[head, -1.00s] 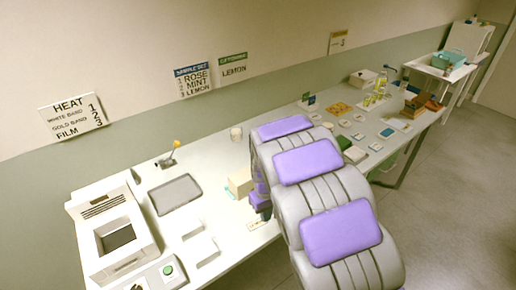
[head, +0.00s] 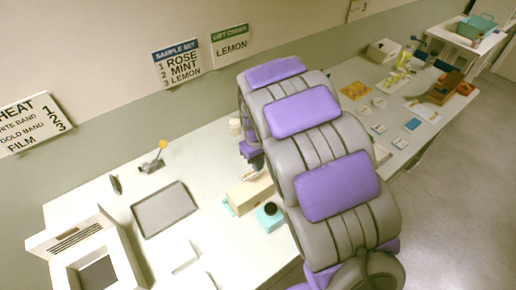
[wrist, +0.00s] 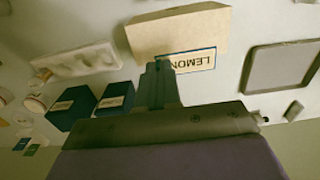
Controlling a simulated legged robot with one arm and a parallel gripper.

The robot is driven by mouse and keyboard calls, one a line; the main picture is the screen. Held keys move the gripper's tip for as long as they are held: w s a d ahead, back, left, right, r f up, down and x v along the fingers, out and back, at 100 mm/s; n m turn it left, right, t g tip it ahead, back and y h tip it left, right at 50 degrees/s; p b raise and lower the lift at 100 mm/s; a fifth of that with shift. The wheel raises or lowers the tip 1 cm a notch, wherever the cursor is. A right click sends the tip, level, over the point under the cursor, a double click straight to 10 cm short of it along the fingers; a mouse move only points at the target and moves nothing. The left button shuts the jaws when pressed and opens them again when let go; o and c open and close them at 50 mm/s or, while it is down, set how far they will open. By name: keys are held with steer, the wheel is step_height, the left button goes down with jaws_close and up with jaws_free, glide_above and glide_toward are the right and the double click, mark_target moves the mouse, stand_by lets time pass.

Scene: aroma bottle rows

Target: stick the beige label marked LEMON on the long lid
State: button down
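The beige label marked LEMON (wrist: 193,61) has a blue border and reads upside down in the wrist view. It is at the tips of my gripper (wrist: 160,66), whose fingers look closed together on its edge. Behind the label is a long beige block (wrist: 178,31), which looks like the long lid; the label overlaps its near edge. I cannot tell whether they touch. In the head view the block (head: 250,191) lies on the table, partly hidden by my arm, and my fingertips and the label are not clear.
Two dark blue boxes (wrist: 73,106) and a pale slotted rack (wrist: 75,62) are left of the fingers in the wrist view. A grey tray (head: 164,208) lies left of the block in the head view. A teal item with a black top (head: 270,213) stands close to the block.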

mark_target(259, 181)
steer(key=shift+a+f, duration=0.1)
steer(key=shift+a, duration=0.45)
steer(key=shift+d, duration=0.55)
steer(key=shift+d+f, duration=0.25)
steer(key=shift+d, duration=0.15)
steer(key=shift+a+f+b, duration=0.1)
steer(key=shift+a+f, duration=0.15)
steer(key=shift+f, duration=0.35)
steer(key=shift+a+f+b, duration=0.1)
steer(key=shift+a+f, duration=0.15)
steer(key=shift+f, duration=0.35)
steer(key=shift+a+f+b, duration=0.1)
steer(key=shift+a+f, duration=0.15)
steer(key=shift+f, duration=0.7)
steer(key=shift+d+f, duration=0.55)
steer(key=shift+f, duration=0.2)
steer(key=shift+a, duration=0.1)
